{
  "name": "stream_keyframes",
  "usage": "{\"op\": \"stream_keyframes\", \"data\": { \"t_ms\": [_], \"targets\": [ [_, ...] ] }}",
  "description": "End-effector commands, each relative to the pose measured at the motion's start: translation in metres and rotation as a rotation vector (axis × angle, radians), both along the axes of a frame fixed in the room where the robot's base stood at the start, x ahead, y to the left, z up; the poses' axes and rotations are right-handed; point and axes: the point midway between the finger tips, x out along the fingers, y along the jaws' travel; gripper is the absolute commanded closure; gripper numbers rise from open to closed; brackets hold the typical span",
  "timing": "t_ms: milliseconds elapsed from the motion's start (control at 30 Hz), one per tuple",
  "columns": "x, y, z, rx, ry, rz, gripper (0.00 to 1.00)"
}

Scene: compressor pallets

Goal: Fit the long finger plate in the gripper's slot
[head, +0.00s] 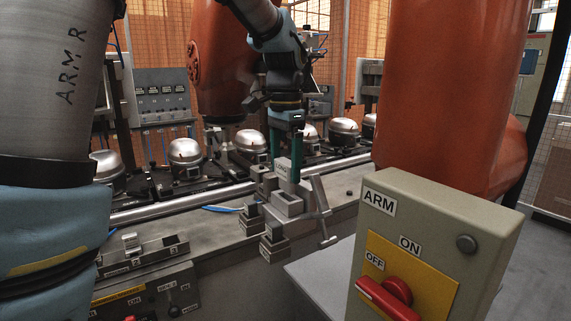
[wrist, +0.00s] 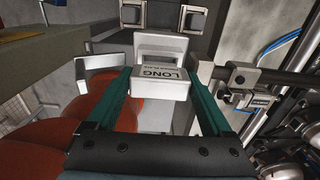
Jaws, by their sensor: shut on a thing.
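The long finger plate (head: 282,170) is a pale grey block marked LONG; it also shows in the wrist view (wrist: 163,84). My gripper (head: 286,172) has two teal fingers pointing down and is shut on the plate, one finger at each side. In the wrist view my gripper (wrist: 166,100) spans the plate. A pale grey holder with a rectangular slot (head: 288,206) stands on the bench just below and in front of the plate. In the wrist view the slotted holder (wrist: 160,40) shows right behind the plate. Whether the plate's lower end touches the holder is hidden.
A silver rail (head: 175,208) and several compressors (head: 185,152) lie behind. An ARM switch box (head: 440,240) fills the right foreground.

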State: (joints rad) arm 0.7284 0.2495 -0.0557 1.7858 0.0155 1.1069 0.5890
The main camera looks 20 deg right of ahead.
Motion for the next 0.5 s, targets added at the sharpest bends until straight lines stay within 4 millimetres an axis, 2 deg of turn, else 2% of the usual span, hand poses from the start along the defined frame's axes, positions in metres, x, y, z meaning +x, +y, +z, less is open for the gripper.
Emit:
{"op": "stream_keyframes", "data": {
  "t_ms": [500],
  "targets": [
    [0.0002, -0.0002, -0.0076, -0.001, -0.001, 0.0, 1.0]
  ]
}}
